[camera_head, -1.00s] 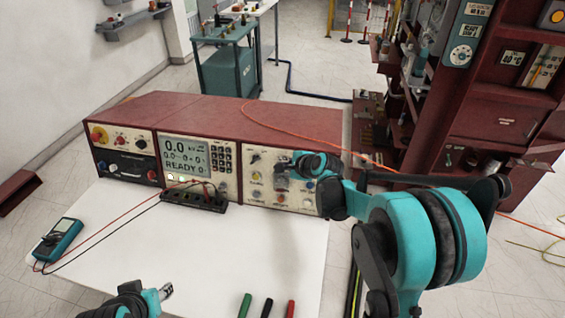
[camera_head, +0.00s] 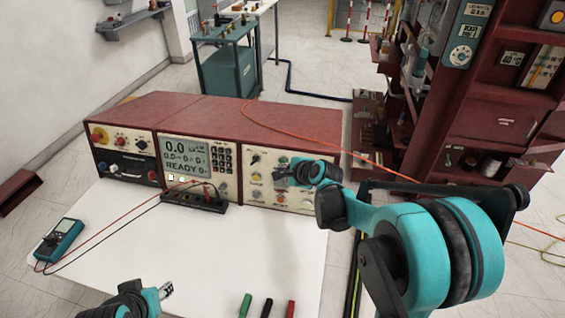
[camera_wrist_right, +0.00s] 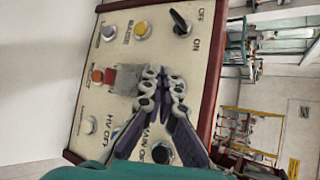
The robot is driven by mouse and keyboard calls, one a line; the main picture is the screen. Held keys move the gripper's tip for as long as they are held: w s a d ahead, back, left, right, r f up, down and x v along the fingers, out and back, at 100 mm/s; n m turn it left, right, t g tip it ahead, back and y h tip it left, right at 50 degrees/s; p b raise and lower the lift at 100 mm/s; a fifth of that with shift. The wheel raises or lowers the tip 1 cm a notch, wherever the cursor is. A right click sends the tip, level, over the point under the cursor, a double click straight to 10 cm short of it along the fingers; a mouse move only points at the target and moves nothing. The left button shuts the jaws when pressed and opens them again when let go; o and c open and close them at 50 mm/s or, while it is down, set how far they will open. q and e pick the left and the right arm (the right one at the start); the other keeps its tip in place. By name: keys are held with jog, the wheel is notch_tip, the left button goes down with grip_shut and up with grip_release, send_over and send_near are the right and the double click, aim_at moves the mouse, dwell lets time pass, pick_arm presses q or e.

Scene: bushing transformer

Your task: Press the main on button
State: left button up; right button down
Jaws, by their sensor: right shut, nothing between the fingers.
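The control panel (camera_head: 261,203) is the cream right-hand face of the long red console, with knobs and buttons. In the right wrist view this panel (camera_wrist_right: 95,65) appears turned. A round button (camera_wrist_right: 163,152) beside a label that seems to read "MAIN O…" is partly covered by my right fingers. My right gripper (camera_wrist_right: 164,84) is shut and empty, its tips in front of the panel beside a grey square part (camera_wrist_right: 127,79); I cannot tell whether they touch it. In the head view the right gripper (camera_head: 277,176) is at the panel. My left gripper (camera_head: 166,291) is low at left, its jaws unclear.
An orange-red button (camera_wrist_right: 97,75), a yellow button (camera_wrist_right: 143,32) and a black OFF/ON switch (camera_wrist_right: 181,24) are nearby on the panel. A teal meter (camera_head: 62,236) with leads lies on the white table (camera_head: 200,260). Screwdriver-like handles (camera_head: 267,307) lie at the front edge.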

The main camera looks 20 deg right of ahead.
jog(key=s, duration=0.1)
jog(key=s+a, duration=0.1)
jog(key=s+r, duration=0.1)
jog(key=shift+s+a+p, duration=0.1)
jog(key=shift+a+p, duration=0.3)
dwell(3.0)
